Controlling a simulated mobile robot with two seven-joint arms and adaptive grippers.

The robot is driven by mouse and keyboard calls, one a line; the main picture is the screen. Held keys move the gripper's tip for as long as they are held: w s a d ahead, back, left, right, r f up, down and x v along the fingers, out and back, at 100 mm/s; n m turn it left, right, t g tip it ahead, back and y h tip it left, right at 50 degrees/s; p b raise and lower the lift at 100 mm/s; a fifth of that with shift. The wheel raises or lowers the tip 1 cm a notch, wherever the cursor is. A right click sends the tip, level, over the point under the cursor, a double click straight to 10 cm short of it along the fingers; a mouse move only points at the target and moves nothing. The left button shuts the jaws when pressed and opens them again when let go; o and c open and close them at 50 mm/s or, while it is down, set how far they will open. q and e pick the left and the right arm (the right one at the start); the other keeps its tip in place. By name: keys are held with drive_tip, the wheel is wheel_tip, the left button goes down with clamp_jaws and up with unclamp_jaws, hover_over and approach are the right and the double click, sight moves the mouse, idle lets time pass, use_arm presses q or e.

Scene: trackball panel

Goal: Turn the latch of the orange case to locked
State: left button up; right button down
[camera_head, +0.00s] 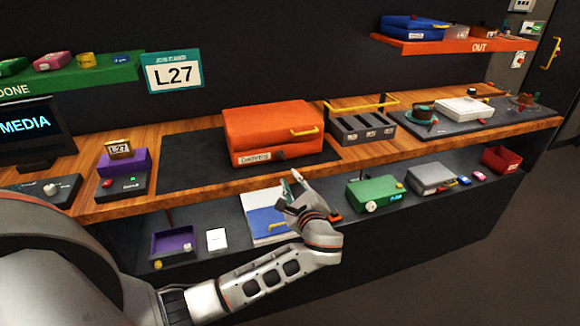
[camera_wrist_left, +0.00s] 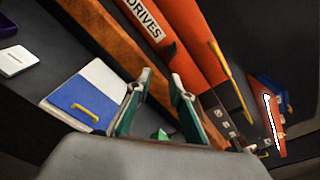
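The orange case (camera_head: 275,130) lies closed on a dark mat on the wooden bench. Its front has a white label (camera_head: 256,157), readable as "DRIVES" in the wrist view (camera_wrist_left: 145,17). My right gripper is out of view.
A grey slotted box with a yellow handle (camera_head: 360,126) stands right of the case. The lower shelf holds a white-and-blue box (camera_head: 265,224), a green box (camera_head: 372,194) and a purple tray (camera_head: 174,241). The dark mat (camera_head: 190,160) is bare left of the case.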

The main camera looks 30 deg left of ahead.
sight(281, 156)
use_arm(q)
drive_tip(key=shift+a+r+y, duration=0.25)
drive_tip(key=shift+r+y, duration=0.25)
drive_tip(key=shift+r, duration=0.7)
drive_tip(key=x, duration=0.8)
drive_tip(key=shift+r, duration=0.3)
clamp_jaws()
